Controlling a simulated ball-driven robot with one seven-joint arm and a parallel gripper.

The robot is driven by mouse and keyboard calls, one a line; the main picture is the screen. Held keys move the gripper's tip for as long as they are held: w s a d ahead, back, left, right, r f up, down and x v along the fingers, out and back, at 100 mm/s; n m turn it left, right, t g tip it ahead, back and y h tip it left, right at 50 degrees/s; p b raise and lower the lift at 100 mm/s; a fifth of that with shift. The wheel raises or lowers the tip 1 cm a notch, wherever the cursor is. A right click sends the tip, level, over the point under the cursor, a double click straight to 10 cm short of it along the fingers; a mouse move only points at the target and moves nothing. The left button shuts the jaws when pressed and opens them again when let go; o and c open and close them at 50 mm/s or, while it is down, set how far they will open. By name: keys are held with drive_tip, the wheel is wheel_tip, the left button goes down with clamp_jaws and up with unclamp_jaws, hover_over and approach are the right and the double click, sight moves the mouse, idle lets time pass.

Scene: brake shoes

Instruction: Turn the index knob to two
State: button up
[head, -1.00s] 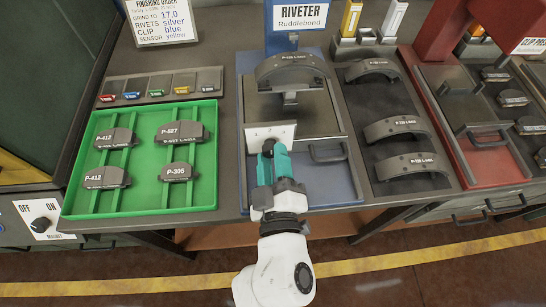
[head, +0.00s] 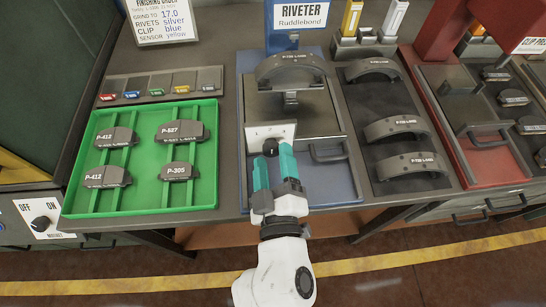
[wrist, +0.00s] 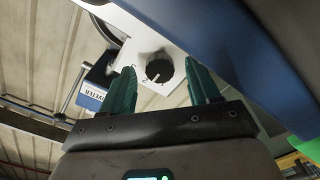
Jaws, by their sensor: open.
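The index knob (head: 270,147) is a small black round knob on a white plate (head: 257,132) at the front of the blue riveter. My gripper (head: 274,164) has two teal fingers, open and spread. It also shows in the wrist view (wrist: 163,86), with one finger on each side of the knob's line and nothing between the tips. The tips appear just short of the knob; contact cannot be told.
A brake shoe (head: 290,68) sits on the riveter above the plate. A handle (head: 328,151) is right of the knob. A green tray (head: 150,196) with brake pads is at left. Several shoes (head: 395,128) lie on a dark mat at right. A red clip press (head: 455,30) stands further right.

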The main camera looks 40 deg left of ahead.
drive_tip(key=v, duration=1)
drive_tip(key=shift+b, duration=0.4)
drive_tip(key=shift+s, duration=0.1)
